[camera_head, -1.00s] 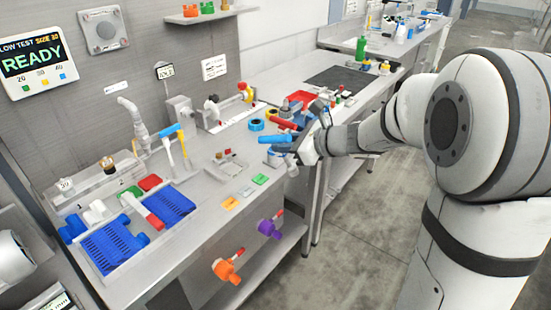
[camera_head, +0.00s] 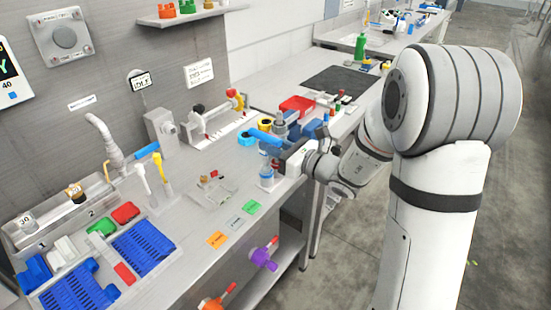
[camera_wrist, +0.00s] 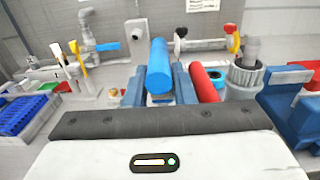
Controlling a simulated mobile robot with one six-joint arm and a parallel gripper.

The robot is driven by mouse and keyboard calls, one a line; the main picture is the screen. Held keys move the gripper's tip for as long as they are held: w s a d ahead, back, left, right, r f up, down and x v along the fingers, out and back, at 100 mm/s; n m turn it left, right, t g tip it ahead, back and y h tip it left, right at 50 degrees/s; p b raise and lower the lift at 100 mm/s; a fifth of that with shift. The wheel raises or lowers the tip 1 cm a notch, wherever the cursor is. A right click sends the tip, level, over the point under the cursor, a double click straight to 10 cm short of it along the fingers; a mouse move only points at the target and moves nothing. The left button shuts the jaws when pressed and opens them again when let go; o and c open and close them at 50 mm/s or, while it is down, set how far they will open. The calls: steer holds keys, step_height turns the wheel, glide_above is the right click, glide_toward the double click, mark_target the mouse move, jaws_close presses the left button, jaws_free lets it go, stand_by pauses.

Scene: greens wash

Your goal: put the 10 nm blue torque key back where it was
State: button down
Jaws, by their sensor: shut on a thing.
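The blue torque key (camera_head: 262,138) shows as a blue bar at my gripper (camera_head: 273,151), above the counter near its front edge. In the wrist view the blue key (camera_wrist: 159,66) stands between the two blue fingers of my gripper (camera_wrist: 159,84), which are shut on it. A red cylindrical handle (camera_wrist: 203,84) leans just right of the right finger in the wrist view; I cannot tell if they touch. The key's lower end is hidden behind my gripper body. Its size mark is not readable.
A grey ribbed fitting (camera_wrist: 246,76) and a blue block (camera_wrist: 284,97) stand close on the right. A blue ring (camera_head: 246,139) and red tray (camera_head: 298,104) lie behind. A small blue-and-clear piece (camera_head: 266,176) is below my gripper. The dark mat (camera_head: 342,78) is clear.

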step_height(320, 180, down, 4)
steer(key=shift+s+r, duration=0.1)
steer(key=shift+r, duration=0.05)
steer(key=c, duration=1.5)
jaws_free()
steer(key=shift+d, duration=0.1)
